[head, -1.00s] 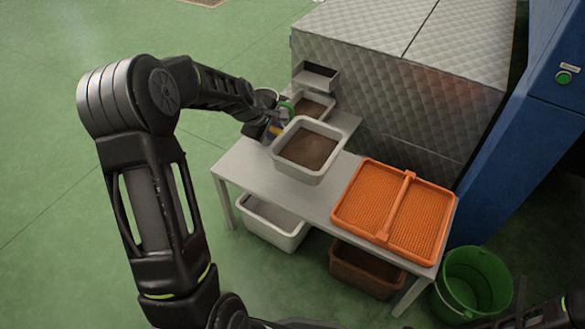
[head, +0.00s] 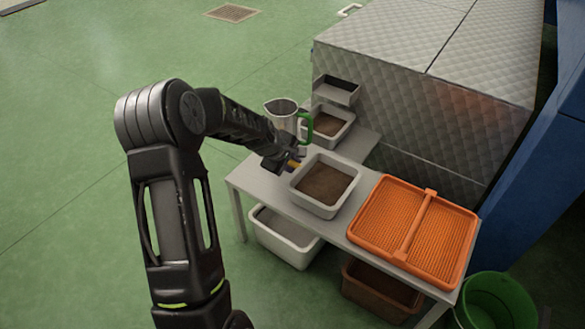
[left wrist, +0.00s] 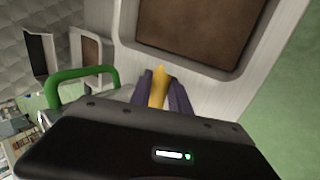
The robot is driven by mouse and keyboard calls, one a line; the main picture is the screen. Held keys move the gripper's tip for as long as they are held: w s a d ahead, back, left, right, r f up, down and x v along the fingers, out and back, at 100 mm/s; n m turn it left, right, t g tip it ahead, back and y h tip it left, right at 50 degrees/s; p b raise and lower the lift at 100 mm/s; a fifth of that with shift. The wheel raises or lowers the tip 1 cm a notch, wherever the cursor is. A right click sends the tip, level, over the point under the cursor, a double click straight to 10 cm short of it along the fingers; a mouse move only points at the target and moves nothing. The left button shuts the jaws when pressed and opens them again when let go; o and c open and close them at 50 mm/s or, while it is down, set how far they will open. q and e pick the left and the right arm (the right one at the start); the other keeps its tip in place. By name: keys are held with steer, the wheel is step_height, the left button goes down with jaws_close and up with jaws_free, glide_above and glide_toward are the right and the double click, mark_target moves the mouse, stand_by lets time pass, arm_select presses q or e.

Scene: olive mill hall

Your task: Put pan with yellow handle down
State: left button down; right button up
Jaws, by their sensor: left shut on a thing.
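The pan (head: 317,208) is a pale, deep rectangular tub with brown contents, at the middle of the white table (head: 258,183). It looks level and at or very near the table top; I cannot tell if its base touches. My left gripper (head: 291,165) is at the pan's left side, shut on its yellow handle. In the left wrist view the handle (left wrist: 158,88) sits between the purple fingers (left wrist: 160,92), with the pan's pale rim (left wrist: 185,68) beyond. My right gripper is out of view.
A jug with a green handle (head: 306,127) stands close behind my left gripper. Another brown-filled tub (head: 340,141) is behind the pan. An orange tray (head: 428,197) fills the table's right. Tubs sit below; a green bucket (head: 497,309) stands lower right.

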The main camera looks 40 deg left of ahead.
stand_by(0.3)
arm_select(q)
steer(key=shift+f, duration=0.15)
steer(key=c, duration=1.2)
jaws_free()
steer(key=shift+c, duration=0.2)
steer(key=shift+s+r, duration=0.15)
steer(key=shift+r, duration=0.25)
steer(key=p+v, duration=0.4)
steer(key=v, duration=0.7)
steer(key=shift+s, duration=0.15)
steer(key=shift+r, duration=0.1)
